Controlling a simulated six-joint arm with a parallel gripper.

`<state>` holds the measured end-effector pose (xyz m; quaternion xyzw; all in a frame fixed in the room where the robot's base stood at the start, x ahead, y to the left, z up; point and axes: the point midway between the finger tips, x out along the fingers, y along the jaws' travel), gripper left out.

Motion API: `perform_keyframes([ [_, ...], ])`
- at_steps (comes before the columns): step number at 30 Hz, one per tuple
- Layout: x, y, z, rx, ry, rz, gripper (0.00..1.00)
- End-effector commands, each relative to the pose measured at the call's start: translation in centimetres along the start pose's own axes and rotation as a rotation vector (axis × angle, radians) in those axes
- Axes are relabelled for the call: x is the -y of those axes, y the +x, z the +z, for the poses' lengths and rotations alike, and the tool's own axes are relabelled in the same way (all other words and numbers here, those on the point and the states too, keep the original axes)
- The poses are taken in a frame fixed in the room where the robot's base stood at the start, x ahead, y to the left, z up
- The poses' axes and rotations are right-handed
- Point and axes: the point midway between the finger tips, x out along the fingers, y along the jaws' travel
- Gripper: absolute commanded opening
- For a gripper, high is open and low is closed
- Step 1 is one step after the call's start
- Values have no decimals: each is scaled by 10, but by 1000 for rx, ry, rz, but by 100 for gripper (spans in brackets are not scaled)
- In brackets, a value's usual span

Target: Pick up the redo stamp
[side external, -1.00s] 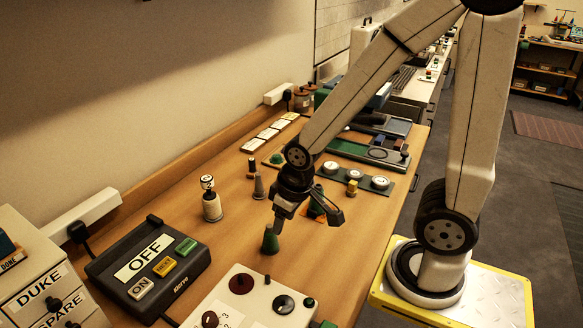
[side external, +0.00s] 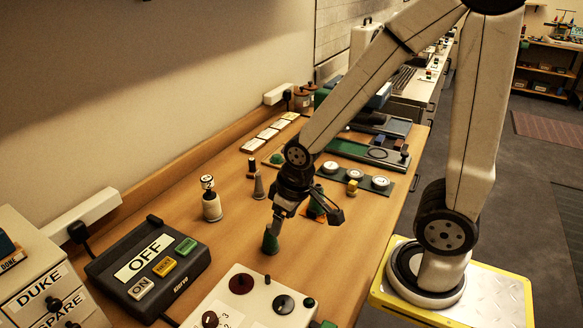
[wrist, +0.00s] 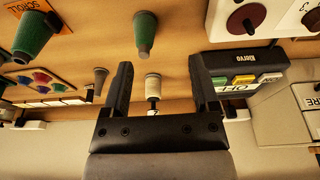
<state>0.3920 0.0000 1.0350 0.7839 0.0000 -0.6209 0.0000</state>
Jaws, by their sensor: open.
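I cannot tell which piece is the redo stamp; no such word is readable. A white cylindrical piece with a lettered black-and-white top (side external: 211,205) stands on the table; it shows between my jaws in the wrist view (wrist: 153,86). A green-and-grey cone (side external: 270,241) stands just below my gripper (side external: 307,217) in the side view. What looks like the same cone (wrist: 145,36) shows beyond my fingertips in the wrist view. A small grey cone (side external: 259,187) stands farther back. My gripper is open and empty, above the table.
A black box with an OFF sign and buttons (side external: 150,262) is at the left. A white panel with round knobs (side external: 262,305) is in front. A rack with white dials (side external: 356,174) lies behind my gripper. A larger green cone (wrist: 38,37) is near a SCROLL card (wrist: 30,7).

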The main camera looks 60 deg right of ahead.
Motion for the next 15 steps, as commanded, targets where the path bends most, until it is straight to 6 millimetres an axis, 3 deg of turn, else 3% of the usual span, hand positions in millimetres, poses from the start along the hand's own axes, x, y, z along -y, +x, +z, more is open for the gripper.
perform_keyframes([
  [15,0,-37,-10,-4,0,0,77],
])
